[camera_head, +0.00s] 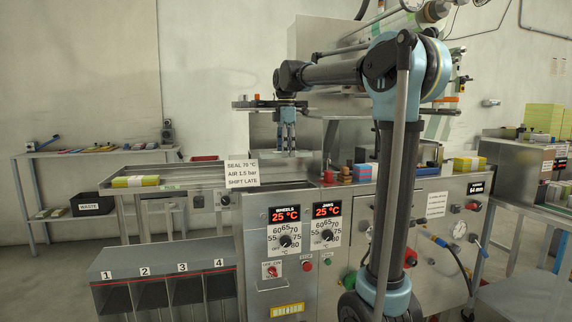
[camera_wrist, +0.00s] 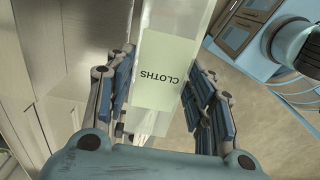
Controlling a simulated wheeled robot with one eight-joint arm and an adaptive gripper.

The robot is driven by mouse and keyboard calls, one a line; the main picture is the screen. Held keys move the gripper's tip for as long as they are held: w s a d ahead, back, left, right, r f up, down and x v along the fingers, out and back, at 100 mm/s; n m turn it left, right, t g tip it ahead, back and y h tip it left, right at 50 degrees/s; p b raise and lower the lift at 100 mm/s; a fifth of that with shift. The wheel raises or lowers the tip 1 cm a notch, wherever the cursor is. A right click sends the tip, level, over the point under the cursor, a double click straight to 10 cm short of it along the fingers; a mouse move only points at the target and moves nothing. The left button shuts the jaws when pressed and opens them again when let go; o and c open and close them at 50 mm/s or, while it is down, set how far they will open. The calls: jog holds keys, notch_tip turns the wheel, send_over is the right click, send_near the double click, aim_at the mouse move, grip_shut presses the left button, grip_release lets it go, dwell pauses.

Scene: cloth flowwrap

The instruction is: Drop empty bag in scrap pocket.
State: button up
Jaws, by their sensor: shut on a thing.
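My gripper (camera_head: 286,142) points down over the middle of the steel machine in the head view. In the wrist view its two blue-padded fingers (camera_wrist: 163,88) stand either side of a clear bag with a pale green panel reading CLOTHS (camera_wrist: 165,72). The gripper is shut on this bag, whose far end runs out past the top of the wrist view. In the head view the bag is too faint to make out clearly. I cannot pick out a scrap pocket by any label.
A steel machine (camera_head: 400,205) with dials stands below my arm. A SEAL sign (camera_head: 241,174) rises at its front edge. Numbered slots 1 to 4 (camera_head: 165,272) are at front left. A black WASTE box (camera_head: 92,205) sits under the left bench. A yellow-green pack (camera_head: 135,181) lies left.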

notch_tip(320, 180, down, 10)
dwell(0.9)
jog(key=shift+a, duration=0.1)
jog(key=o, duration=0.8)
jog(key=shift+r, duration=0.1)
notch_tip(320, 180, up, 12)
jog(key=shift+f, duration=0.1)
dwell(0.5)
